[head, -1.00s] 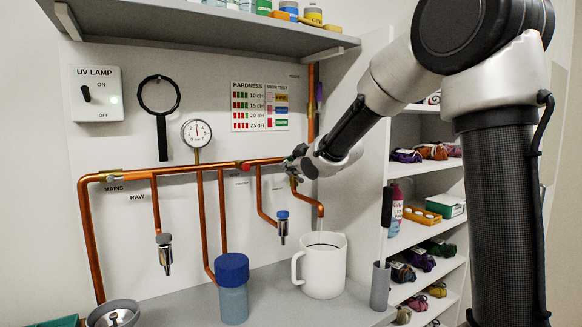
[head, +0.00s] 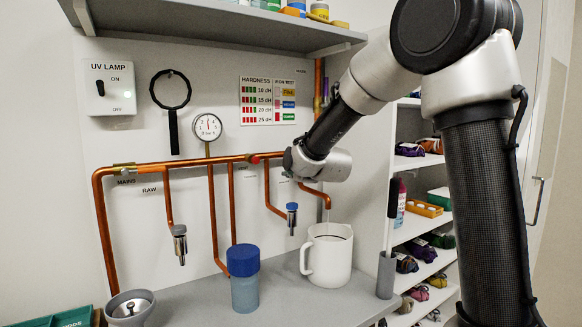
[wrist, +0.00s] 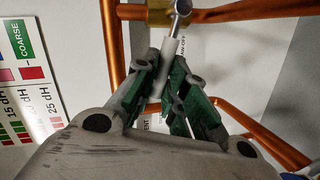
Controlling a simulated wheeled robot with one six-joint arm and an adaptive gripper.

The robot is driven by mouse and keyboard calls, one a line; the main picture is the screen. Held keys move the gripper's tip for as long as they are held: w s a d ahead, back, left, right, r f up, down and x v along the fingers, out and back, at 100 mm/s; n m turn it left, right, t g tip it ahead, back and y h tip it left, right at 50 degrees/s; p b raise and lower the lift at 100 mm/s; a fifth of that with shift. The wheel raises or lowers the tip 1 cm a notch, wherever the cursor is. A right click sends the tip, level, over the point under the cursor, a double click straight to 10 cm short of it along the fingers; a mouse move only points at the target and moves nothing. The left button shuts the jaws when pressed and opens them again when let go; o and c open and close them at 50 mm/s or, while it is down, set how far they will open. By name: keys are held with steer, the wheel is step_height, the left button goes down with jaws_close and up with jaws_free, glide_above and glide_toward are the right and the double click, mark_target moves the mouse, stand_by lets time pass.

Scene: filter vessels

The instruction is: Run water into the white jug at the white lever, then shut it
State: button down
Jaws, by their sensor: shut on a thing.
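The white jug (head: 335,262) stands upright on the grey counter under the right-hand copper spout (head: 326,199), its handle to the left. A thin pale line between spout and jug looks like running water; the level inside cannot be made out. In the wrist view the white lever (wrist: 170,54) hangs from a metal pivot on the copper pipe. My gripper (wrist: 160,76) is shut on the lever, its green pads on either side of it. In the head view my wrist hides the fingers and the lever.
A blue-lidded bottle (head: 244,280) and a blue-capped tap (head: 292,215) are left of the jug. A grey holder (head: 386,275) stands to its right, before open shelves (head: 425,228). The copper main pipe (head: 200,163) runs behind my gripper.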

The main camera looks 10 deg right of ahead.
steer(key=shift+a+f+n+t+h, duration=0.15)
steer(key=shift+f+n+t+h, duration=0.25)
steer(key=shift+f+n, duration=0.8)
steer(key=c, duration=1.5)
jaws_free()
steer(key=shift+r, duration=0.1)
steer(key=shift+o, duration=0.2)
steer(key=shift+s, duration=0.1)
steer(key=a+v, duration=0.1)
steer(key=v, duration=1.1)
steer(key=shift+d, duration=0.45)
